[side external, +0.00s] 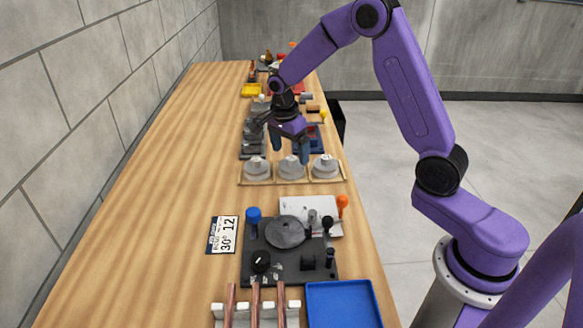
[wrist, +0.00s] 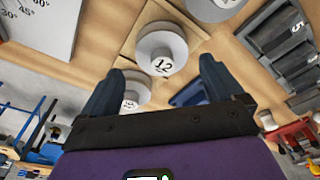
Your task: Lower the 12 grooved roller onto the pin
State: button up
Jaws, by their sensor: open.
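The 12 grooved roller (wrist: 162,48) is a pale grey stepped disc with "12" on its top. It sits in a wooden tray, between two similar rollers, and appears to be the middle one (side external: 292,167) in the side view. My gripper (side external: 289,147) is open and empty above the tray. In the wrist view its two dark fingers (wrist: 163,66) point toward the 12 roller, which lies between and just beyond their tips. The dark bending fixture (side external: 290,262) carries a grey disc (side external: 287,232) and several posts; I cannot tell which is the pin.
The tray (side external: 259,182) also holds a left roller (side external: 257,168) and a right roller (side external: 325,167). A card reading 30° and 12 (side external: 222,235) lies left of the fixture. Copper tubes (side external: 254,303) and a blue tray (side external: 343,304) are in front. The bench's left side is clear.

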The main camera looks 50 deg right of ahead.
aim_at(291, 158)
jog(key=f, duration=0.3)
jog(key=d+f, duration=0.1)
jog(key=f, duration=0.1)
jog(key=shift+w, duration=0.1)
jog(key=c, duration=1.3)
